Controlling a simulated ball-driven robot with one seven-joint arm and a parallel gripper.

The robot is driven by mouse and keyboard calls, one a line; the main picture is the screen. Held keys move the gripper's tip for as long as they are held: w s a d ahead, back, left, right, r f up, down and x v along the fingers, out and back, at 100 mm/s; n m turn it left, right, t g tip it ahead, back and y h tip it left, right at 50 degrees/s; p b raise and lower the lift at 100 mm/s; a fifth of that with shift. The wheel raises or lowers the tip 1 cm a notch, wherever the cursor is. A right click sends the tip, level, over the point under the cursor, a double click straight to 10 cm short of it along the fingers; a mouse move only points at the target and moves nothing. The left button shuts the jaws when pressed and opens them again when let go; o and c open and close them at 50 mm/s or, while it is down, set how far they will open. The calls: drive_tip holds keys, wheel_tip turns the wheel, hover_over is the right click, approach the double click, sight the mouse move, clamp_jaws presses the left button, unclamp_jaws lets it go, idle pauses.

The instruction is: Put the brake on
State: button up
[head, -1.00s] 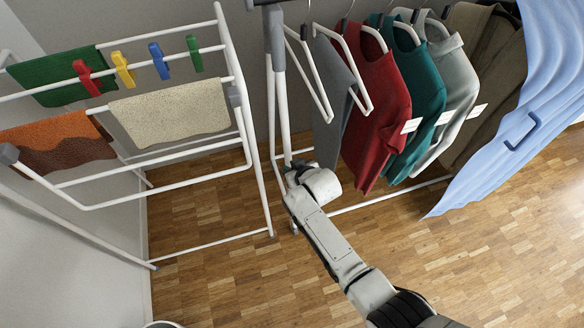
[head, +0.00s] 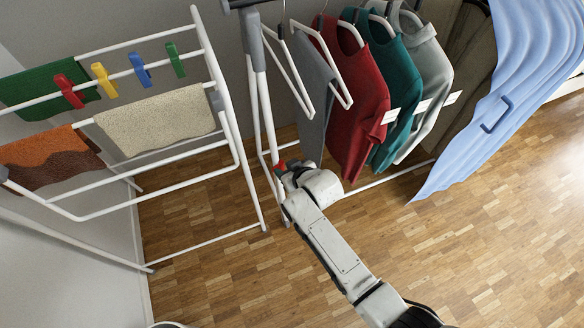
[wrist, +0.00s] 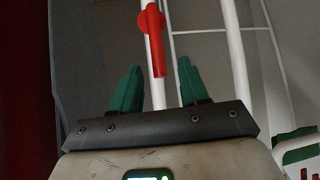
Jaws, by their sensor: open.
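A red lever with a round hub (wrist: 152,22) sits on a white upright post in the wrist view, its arm pointing down toward my gripper. I take it as the brake. In the head view a bit of red (head: 280,166) shows at the foot of the clothes rack's left upright, right at the end of my arm. My gripper (wrist: 160,76) is open, with its two teal fingers apart. The lever's lower end shows between and just beyond the fingertips; I cannot tell whether they touch. In the head view my wrist hides the fingers.
A clothes rack (head: 261,110) with hanging garments stands at the back, a red shirt (head: 358,105) close to my arm. A light blue cloth (head: 500,120) hangs at the right. A drying rack (head: 237,150) with cloths and pegs stands left. The wooden floor in front is clear.

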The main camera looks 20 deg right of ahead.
drive_tip(key=shift+p+v, duration=0.35)
drive_tip(key=shift+v, duration=1.6)
drive_tip(key=s+d+r+m+g+p, duration=0.1)
drive_tip(key=s+d+r+g+p, duration=0.2)
drive_tip(key=s, duration=0.7)
drive_tip(key=s+d+r+m+g+h+p, duration=0.1)
drive_tip(key=s+d+r+g+p, duration=0.1)
drive_tip(key=s+r, duration=0.6)
drive_tip(key=s+d+r+g+h+p, duration=0.1)
drive_tip(key=s+d+r+g+p, duration=0.2)
drive_tip(key=s, duration=1)
wheel_tip(320, 180, up, 3)
drive_tip(key=d+p, duration=0.1)
drive_tip(key=d, duration=0.1)
drive_tip(key=shift+d+m+g+p, duration=0.3)
drive_tip(key=shift+d+m+p, duration=0.1)
drive_tip(key=shift+f, duration=0.1)
